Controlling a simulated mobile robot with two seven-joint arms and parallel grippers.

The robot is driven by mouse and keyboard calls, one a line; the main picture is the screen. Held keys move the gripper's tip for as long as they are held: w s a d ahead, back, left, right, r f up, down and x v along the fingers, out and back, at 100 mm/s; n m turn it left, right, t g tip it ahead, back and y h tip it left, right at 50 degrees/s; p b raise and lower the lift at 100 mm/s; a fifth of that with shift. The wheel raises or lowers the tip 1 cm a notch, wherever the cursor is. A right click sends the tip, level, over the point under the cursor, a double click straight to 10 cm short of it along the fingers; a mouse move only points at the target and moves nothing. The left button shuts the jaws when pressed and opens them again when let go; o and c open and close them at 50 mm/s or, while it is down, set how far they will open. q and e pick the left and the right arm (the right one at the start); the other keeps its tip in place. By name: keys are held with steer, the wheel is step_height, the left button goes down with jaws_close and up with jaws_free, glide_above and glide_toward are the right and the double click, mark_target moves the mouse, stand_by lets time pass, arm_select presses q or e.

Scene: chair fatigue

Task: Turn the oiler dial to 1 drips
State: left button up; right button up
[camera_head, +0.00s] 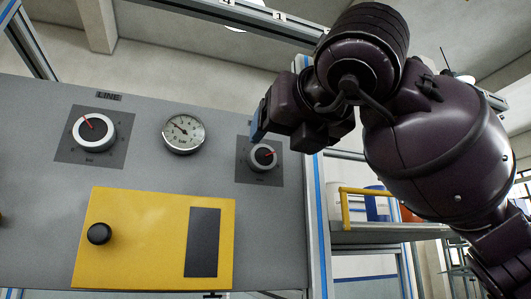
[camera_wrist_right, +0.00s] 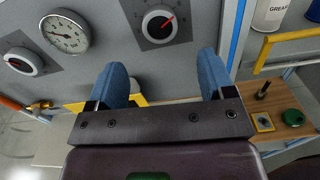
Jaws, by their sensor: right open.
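The right-hand dial (camera_head: 262,157) sits on a dark square plate on the grey panel, with a white rim and black face. The dial also shows in the right wrist view (camera_wrist_right: 158,24), ahead of and between the blue fingers. My right gripper (camera_head: 258,120) is open and empty, just above the dial in the head view; its two spread fingers show in the right wrist view (camera_wrist_right: 162,78). My left gripper is not in view.
A dial (camera_head: 94,132) under the word LINE and a round pressure gauge (camera_head: 183,133) are left on the panel. Below is a yellow cover (camera_head: 150,265) with a black knob (camera_head: 99,233). A blue-edged post (camera_head: 315,225) and shelf (camera_head: 385,235) stand right.

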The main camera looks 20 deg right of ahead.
mark_target(264, 157)
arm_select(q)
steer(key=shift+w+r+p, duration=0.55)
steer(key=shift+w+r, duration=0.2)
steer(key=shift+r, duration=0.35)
arm_select(e)
steer(key=w, duration=0.8)
steer(key=shift+a+f, duration=0.1)
steer(key=shift+a, duration=0.05)
steer(key=shift+c, duration=0.3)
steer(key=c, duration=0.9)
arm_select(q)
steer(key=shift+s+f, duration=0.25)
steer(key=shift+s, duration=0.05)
